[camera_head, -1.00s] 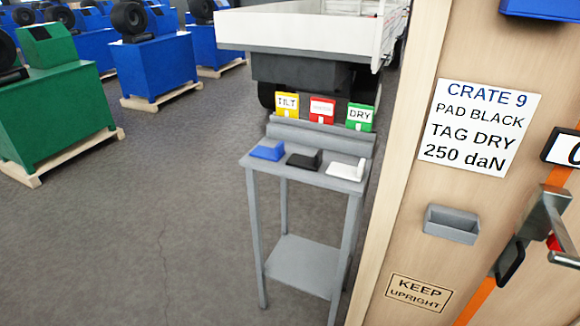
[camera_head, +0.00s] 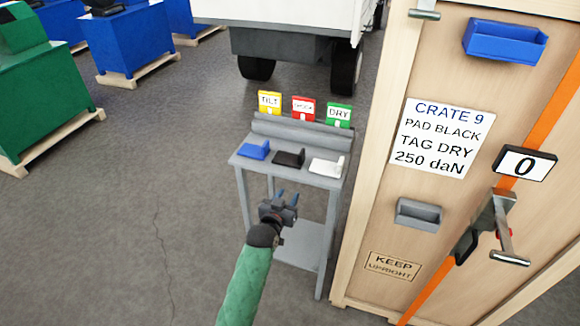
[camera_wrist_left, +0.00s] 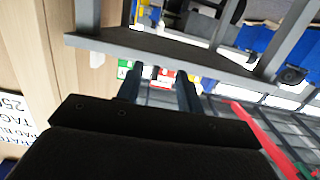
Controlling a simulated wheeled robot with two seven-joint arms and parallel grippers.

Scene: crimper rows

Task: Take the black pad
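The black pad (camera_head: 289,158) lies in the middle of the grey stand's top (camera_head: 262,166), between a blue pad (camera_head: 254,150) and a white pad (camera_head: 325,166). My left gripper (camera_head: 288,195) is in front of the stand, apart from the black pad and below it in the head view. Its two fingers stand apart with nothing between them; they also show spread in the left wrist view (camera_wrist_left: 160,84). I cannot make out the black pad in the wrist view. My right gripper is not in view.
Yellow (camera_head: 270,102), red (camera_head: 303,107) and green DRY (camera_head: 339,114) tags stand behind the pads. A wooden crate (camera_head: 375,215) with a label reading PAD BLACK, TAG DRY (camera_head: 440,137) rises close at the right. Floor left of the stand is clear.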

